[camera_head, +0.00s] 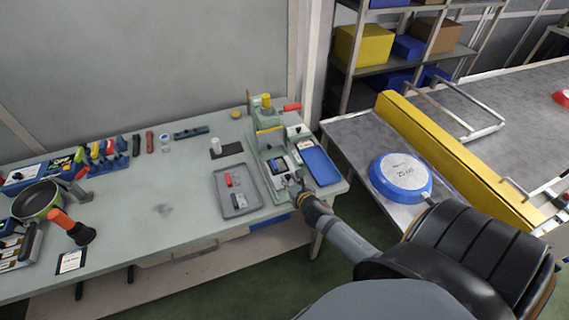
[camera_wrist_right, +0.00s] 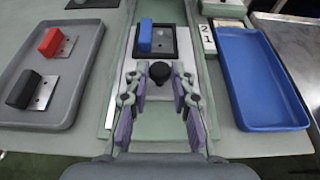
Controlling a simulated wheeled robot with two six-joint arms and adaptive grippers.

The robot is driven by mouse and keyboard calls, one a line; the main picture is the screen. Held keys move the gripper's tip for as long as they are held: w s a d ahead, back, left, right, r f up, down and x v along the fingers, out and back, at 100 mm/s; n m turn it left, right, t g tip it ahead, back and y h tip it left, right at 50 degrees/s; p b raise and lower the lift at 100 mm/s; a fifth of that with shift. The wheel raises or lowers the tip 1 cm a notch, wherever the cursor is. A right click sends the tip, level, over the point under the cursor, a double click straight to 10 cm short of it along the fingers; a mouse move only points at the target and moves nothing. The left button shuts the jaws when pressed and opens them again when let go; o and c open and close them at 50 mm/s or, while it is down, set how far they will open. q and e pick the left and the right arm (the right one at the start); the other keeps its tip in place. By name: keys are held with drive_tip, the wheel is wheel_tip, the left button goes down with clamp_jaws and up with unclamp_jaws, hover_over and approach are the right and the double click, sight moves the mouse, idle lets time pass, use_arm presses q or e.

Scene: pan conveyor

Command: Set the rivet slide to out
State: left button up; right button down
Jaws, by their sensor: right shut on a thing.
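The rivet slide (camera_wrist_right: 138,68) is a light plate with a black knob (camera_wrist_right: 160,72) at its near end. It lies on the green base of the riveting press (camera_head: 268,135). A black-framed nest (camera_wrist_right: 178,45) on the slide holds a metal plate with a blue block (camera_wrist_right: 145,36). My right gripper (camera_wrist_right: 158,78) has its fingers on both sides of the knob and is shut on it. In the head view my right gripper (camera_head: 293,183) is at the near end of the slide. The left gripper is not in view.
A grey tray (camera_wrist_right: 88,75) with a red and a black handle lies left of the press. An empty blue tray (camera_wrist_right: 265,85) lies right. A pan (camera_head: 400,175) lies upside down on the metal surface at right. The bench middle is mostly clear.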

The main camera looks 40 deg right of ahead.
drive_tip(key=s, duration=0.2)
drive_tip(key=s+a, duration=0.1)
drive_tip(key=s, duration=0.1)
drive_tip(key=shift+r, duration=0.15)
drive_tip(key=shift+f, duration=0.25)
drive_tip(key=c, duration=1.7)
unclamp_jaws()
drive_tip(key=shift+s+r, duration=0.1)
drive_tip(key=shift+s, duration=0.05)
drive_tip(key=o, duration=0.5)
drive_tip(key=shift+w, duration=0.3)
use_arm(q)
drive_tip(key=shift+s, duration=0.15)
use_arm(e)
drive_tip(key=shift+o, duration=0.2)
